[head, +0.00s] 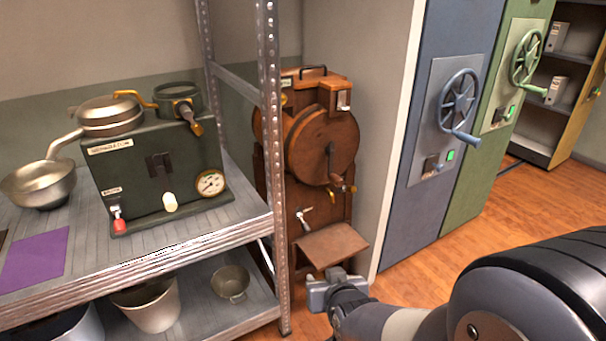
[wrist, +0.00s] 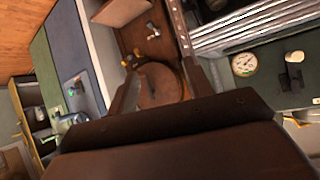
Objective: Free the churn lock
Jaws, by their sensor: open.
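The brown wooden churn (head: 322,145) stands upright on the floor beyond the metal shelf, with a round drum front. A small metal lever (head: 304,218) sits low on its body, and a yellow-tipped handle (head: 347,187) sits just below the drum; I cannot tell which is the lock. My gripper (head: 337,273) is open and empty, in front of and below the churn's sloping tray. In the wrist view the churn (wrist: 160,85) appears beyond and between my fingers, with the lever (wrist: 153,32) past it. Nothing is between the fingers.
The metal shelf (head: 190,245) at left holds a dark green machine (head: 160,175), pans and buckets. Its upright post stands close to the churn. Blue (head: 440,120) and green cabinets with handwheels stand at right. The wooden floor before them is clear.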

